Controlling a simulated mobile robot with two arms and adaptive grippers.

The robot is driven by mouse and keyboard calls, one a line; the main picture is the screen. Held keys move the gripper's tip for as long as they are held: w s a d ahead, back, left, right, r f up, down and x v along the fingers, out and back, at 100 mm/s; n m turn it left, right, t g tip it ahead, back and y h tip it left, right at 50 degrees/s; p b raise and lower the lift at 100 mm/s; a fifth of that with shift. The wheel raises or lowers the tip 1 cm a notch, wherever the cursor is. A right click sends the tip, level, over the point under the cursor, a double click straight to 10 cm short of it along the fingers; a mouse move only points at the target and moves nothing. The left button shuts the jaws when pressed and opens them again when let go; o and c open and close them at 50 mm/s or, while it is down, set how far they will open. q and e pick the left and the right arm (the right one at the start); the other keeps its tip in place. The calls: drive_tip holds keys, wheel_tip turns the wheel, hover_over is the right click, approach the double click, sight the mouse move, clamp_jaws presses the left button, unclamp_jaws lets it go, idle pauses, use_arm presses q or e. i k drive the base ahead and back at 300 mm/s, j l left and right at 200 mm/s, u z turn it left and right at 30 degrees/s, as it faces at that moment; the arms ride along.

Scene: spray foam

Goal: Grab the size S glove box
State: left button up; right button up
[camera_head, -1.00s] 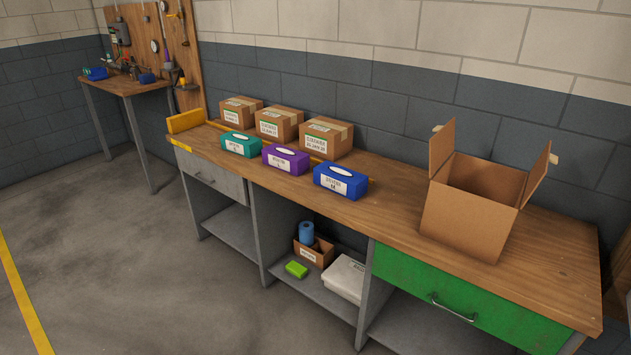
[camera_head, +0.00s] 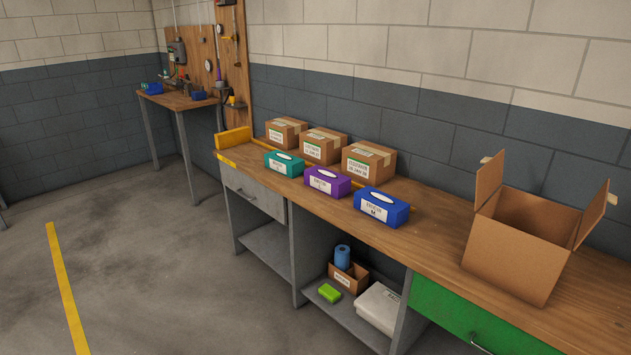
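Three glove boxes stand in a row on the wooden workbench (camera_head: 420,237). The teal box (camera_head: 284,164) is on the left, the purple box (camera_head: 327,182) in the middle and the blue box (camera_head: 382,207) on the right. Each has a white label on its front and an oval opening on top. The blue box's label appears to read M. The size letters on the teal and purple boxes are too small to read surely. Neither of my grippers is in view.
Three closed cardboard boxes (camera_head: 368,162) stand behind the glove boxes. An open carton (camera_head: 512,246) with raised flaps is at the right. The shelf below holds a blue roll (camera_head: 342,257) and a green block (camera_head: 329,292). The floor at left is clear.

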sight(283, 163)
drive_tip(key=i+j+u, duration=0.45)
drive_tip(key=i+u, duration=0.15)
drive_tip(key=i, duration=0.2)
drive_tip(key=i+u, duration=0.45)
drive_tip(key=i, duration=1.8)
drive_tip(key=i+z, duration=0.1)
drive_tip(key=i, duration=0.4)
drive_tip(key=i+j+z, duration=0.1)
drive_tip(key=i, duration=0.4)
drive_tip(key=i+j+z, duration=0.1)
drive_tip(key=i, duration=0.4)
drive_tip(key=i+j+z, duration=0.1)
drive_tip(key=i, duration=0.4)
drive_tip(key=i+j+z, duration=0.15)
drive_tip(key=i+z, duration=0.25)
drive_tip(key=i+j+z, duration=0.15)
drive_tip(key=z, duration=0.25)
drive_tip(key=i+j+z, duration=0.2)
drive_tip(key=z, duration=0.25)
drive_tip(key=i+j+z, duration=0.15)
drive_tip(key=j+z, duration=0.25)
drive_tip(key=i+j+z, duration=0.1)
drive_tip(key=j+z, duration=0.3)
